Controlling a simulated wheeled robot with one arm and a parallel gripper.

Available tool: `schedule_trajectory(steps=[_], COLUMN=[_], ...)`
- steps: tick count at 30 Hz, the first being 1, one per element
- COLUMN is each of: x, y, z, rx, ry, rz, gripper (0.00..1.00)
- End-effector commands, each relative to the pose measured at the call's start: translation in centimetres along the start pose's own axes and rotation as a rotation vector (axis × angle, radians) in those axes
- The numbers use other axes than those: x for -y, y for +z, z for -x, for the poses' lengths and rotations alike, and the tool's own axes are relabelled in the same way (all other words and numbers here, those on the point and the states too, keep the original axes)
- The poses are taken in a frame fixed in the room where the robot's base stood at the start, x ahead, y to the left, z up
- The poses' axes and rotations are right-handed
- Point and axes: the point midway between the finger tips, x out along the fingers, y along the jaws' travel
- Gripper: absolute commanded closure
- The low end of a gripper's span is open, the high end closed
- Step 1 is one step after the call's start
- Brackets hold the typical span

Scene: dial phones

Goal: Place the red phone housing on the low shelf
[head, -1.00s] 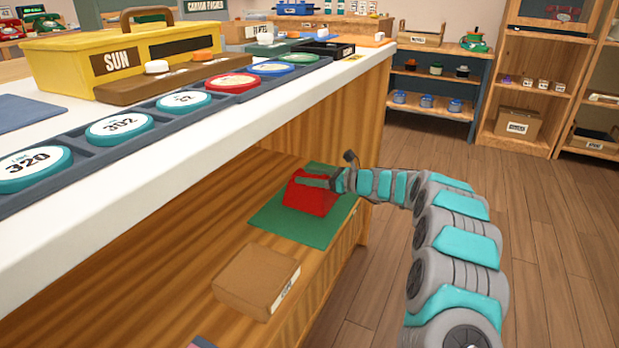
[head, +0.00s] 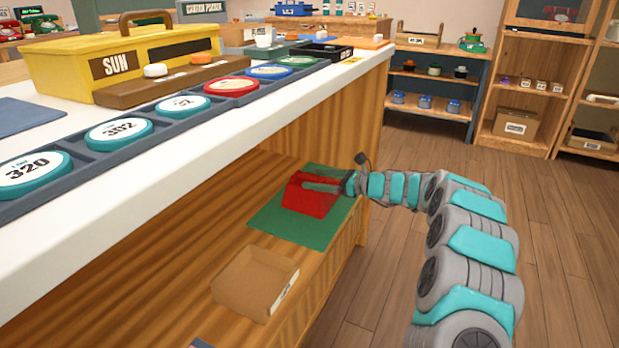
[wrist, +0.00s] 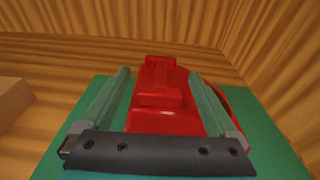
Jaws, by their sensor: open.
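The red phone housing (head: 312,203) rests on a green mat (head: 273,222) on the low wooden shelf under the white counter. It also shows in the wrist view (wrist: 158,97), apparently upright, with its narrower raised part on top. My gripper (head: 318,183) reaches in from the right at the housing. In the wrist view my gripper (wrist: 160,76) is open, with one green finger on each side of the housing. Narrow gaps seem to show between the fingers and the housing. The housing's near lower part is hidden behind the dark gripper bar.
A brown cardboard box (head: 256,283) sits on the same shelf, nearer to me. The white counter edge (head: 215,155) overhangs the shelf. Numbered discs in a dark tray (head: 75,166) and a yellow SUN box (head: 60,70) stand on it. The floor at right is clear.

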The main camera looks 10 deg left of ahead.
Motion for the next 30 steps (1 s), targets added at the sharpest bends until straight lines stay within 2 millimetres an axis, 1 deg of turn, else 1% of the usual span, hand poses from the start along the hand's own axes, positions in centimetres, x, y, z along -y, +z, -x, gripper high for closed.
schedule_trajectory(steps=[1,6,9,12,17,23,26,29,30], x=[0.2,0.2,0.2,0.1,0.0,-0.1,-1.4,-4.4,-6.1], y=[0.2,0.1,0.1,0.1,0.0,0.1,0.8,2.3,3.0], z=[1.3,4.7,6.3,7.5,8.4,8.5,8.2,7.8,7.7], rx=[0.002,0.000,-0.001,-0.002,-0.001,-0.003,-0.014,-0.045,-0.061], ry=[-0.005,-0.007,-0.006,-0.003,-0.001,0.002,0.026,0.084,0.115], rz=[-0.001,0.000,0.000,0.000,0.000,0.003,0.034,0.110,0.153], gripper=[0.05,0.05,0.05,0.05,0.05,0.05,0.05,0.05,0.05])
